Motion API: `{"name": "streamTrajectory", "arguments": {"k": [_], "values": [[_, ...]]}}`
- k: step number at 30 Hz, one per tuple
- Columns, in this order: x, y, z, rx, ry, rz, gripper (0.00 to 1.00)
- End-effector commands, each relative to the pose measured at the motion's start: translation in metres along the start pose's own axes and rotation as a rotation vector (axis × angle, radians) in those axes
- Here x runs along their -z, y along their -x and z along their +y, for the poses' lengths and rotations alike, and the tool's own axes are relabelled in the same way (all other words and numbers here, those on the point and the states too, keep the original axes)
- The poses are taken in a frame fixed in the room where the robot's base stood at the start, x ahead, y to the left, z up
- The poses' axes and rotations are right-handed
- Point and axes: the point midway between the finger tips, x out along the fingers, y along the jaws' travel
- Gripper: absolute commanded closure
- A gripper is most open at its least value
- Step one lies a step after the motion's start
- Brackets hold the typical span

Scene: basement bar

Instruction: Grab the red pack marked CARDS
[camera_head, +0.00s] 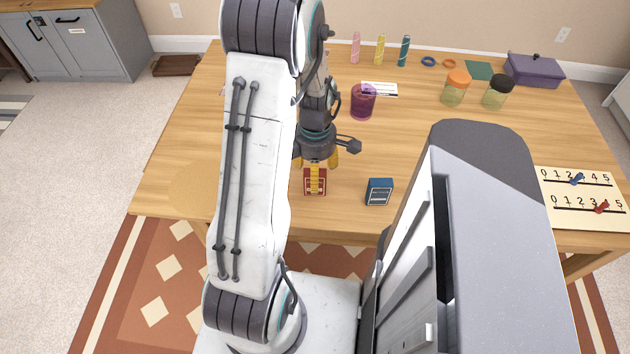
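A small red pack (308,189) with pale markings stands near the table's front edge; its lettering is too small to read. My gripper (318,166) points down right at the red pack, with yellow finger parts showing just above and behind it. A yellow strip lies over the middle of the pack; I cannot tell whether it is a finger or part of the pack. Whether the fingers touch or close on the pack is unclear. A similar blue pack (379,192) stands to the right, apart from the gripper.
A purple cup (362,103) and a white card (380,89) are behind the gripper. Two jars, orange-lidded (455,88) and black-lidded (497,92), stand back right near a purple box (534,71). A numbered board (560,212) lies at right. The table's left side looks mostly clear.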

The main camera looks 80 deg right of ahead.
Motion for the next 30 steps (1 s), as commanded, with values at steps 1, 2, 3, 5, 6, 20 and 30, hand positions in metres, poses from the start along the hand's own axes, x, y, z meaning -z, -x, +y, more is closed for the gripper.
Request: {"name": "streamTrajectory", "arguments": {"k": [1,2,3,5,6,20,30], "values": [[0.0,-0.006,0.0,0.003,0.0,0.001,0.33],[0.0,-0.009,0.0,0.002,0.0,0.0,0.33],[0.0,-0.012,0.0,0.001,0.0,0.0,0.33],[0.0,-0.015,0.0,0.001,0.0,0.0,0.33],[0.0,-0.017,0.0,0.0,0.0,0.0,0.33],[0.0,-0.018,0.001,-0.001,0.0,0.0,0.45],[0.0,-0.018,0.001,-0.001,0.0,0.0,0.75]]}}
